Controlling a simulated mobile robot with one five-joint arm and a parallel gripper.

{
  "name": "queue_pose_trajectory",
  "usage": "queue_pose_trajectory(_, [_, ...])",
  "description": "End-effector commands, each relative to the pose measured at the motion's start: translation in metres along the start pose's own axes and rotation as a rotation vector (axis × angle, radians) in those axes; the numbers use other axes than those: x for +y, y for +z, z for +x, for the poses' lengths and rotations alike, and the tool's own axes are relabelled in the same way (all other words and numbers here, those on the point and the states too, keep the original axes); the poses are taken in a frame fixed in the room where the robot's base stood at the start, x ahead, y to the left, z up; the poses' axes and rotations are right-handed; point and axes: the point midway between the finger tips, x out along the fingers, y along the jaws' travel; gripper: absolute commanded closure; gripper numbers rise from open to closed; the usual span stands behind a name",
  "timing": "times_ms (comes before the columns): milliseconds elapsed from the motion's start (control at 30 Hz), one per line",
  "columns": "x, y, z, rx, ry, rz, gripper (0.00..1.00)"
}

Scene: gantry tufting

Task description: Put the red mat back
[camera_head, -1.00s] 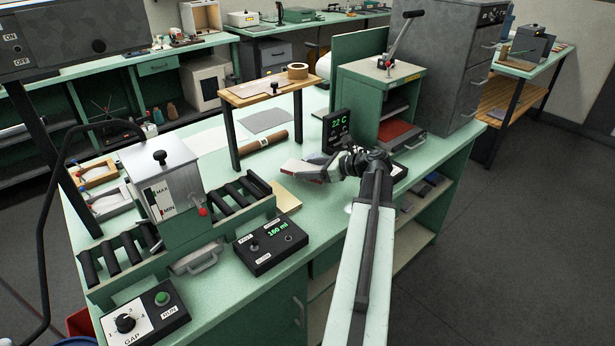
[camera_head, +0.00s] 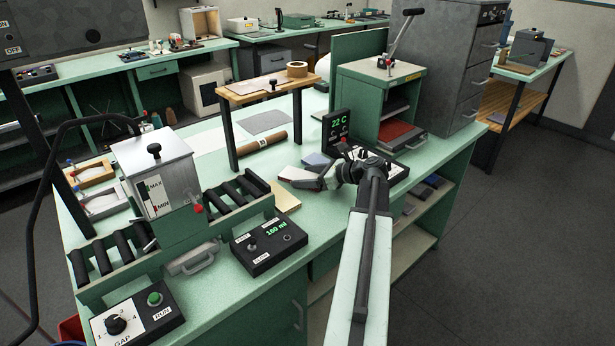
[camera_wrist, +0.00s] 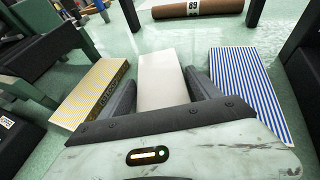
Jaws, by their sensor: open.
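A flat red piece (camera_head: 396,132), possibly the red mat, lies in the lower opening of the green cabinet (camera_head: 350,95) in the head view. My gripper (camera_head: 318,182) is low over the bench, left of and nearer than that cabinet. In the wrist view my gripper (camera_wrist: 162,88) is open, its two dark fingers apart. A white block (camera_wrist: 162,75) lies ahead between the fingers; contact cannot be told. A yellow-striped block (camera_wrist: 92,95) is to its left and a blue-striped block (camera_wrist: 247,95) to its right. No red mat shows in the wrist view.
A small wooden-topped stand (camera_head: 265,88) rises behind my gripper, with a brown roll (camera_head: 263,141) beneath. A black display (camera_head: 337,128) stands beside the green cabinet. A roller machine (camera_head: 160,180) and a black control box (camera_head: 269,245) are at left. Dark floor lies right of the bench.

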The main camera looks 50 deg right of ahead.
Motion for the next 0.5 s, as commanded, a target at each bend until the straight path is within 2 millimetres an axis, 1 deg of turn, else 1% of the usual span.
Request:
queue_pose_trajectory(167, [0.0,0.006,-0.004,0.0,0.0,0.0,0.28])
queue_pose_trajectory(267, [0.0,0.007,-0.023,0.0,-0.002,0.001,0.28])
queue_pose_trajectory(400, [0.0,0.008,-0.06,-0.001,-0.004,0.002,0.28])
queue_pose_trajectory(500, [0.0,0.008,-0.084,-0.001,-0.003,0.002,0.28])
